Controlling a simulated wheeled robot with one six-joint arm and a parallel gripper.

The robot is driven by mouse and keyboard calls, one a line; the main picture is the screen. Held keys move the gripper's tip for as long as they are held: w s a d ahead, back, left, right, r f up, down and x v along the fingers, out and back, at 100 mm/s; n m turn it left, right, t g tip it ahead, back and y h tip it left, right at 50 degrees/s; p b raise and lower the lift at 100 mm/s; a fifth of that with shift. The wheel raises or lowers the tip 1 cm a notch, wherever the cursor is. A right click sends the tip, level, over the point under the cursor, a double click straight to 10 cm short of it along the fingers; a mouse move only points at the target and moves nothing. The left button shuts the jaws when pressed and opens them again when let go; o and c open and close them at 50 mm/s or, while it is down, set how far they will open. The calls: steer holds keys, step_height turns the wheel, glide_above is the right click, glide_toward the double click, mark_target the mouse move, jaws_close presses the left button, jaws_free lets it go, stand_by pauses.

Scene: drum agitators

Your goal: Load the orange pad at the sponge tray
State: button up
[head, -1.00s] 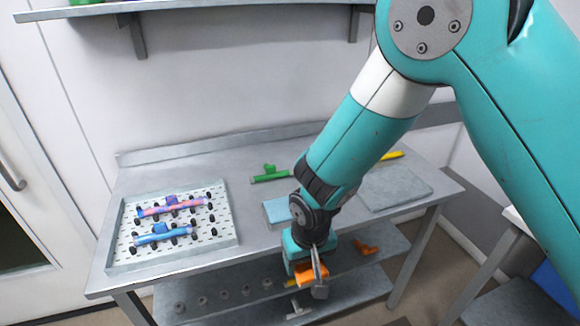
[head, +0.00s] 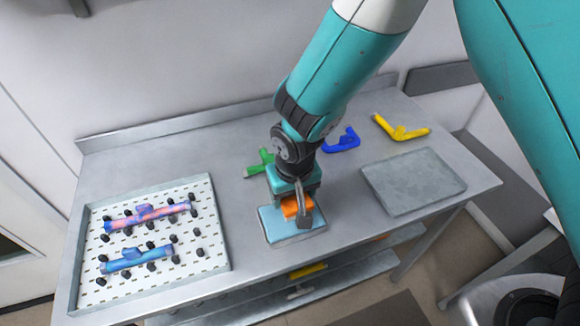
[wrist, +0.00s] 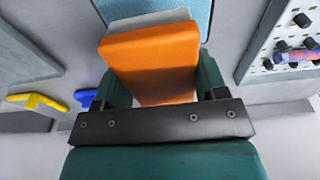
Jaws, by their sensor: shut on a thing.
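My gripper (head: 297,204) is shut on the orange pad (head: 290,208). In the wrist view the orange pad (wrist: 155,62) sits between the two jaws, with a pale layer along its far end. The sponge tray (head: 309,232) is a shallow grey tray with a light blue sponge (head: 270,222) in it. The pad is over the tray in the head view, and the blue sponge (wrist: 198,12) shows beyond the pad in the wrist view. I cannot tell whether the pad touches the sponge.
A white pegged rack (head: 150,285) with two blue and pink pieces stands at the left. Green (head: 262,162), blue (head: 343,140) and yellow (head: 400,130) angled pieces lie toward the back. A flat grey plate (head: 413,181) is at the right. A lower shelf (head: 345,280) runs below the tabletop.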

steer(key=shift+w+f, duration=0.2)
steer(key=shift+w, duration=0.15)
steer(key=shift+f+b, duration=2.2)
steer(key=shift+f, duration=0.6)
steer(key=shift+s+d+f+b, duration=0.1)
steer(key=shift+f+b, duration=0.3)
steer(key=shift+f, duration=0.15)
steer(key=shift+r, duration=0.1)
steer(key=shift+r+p, duration=2.65)
steer(key=shift+r, duration=0.85)
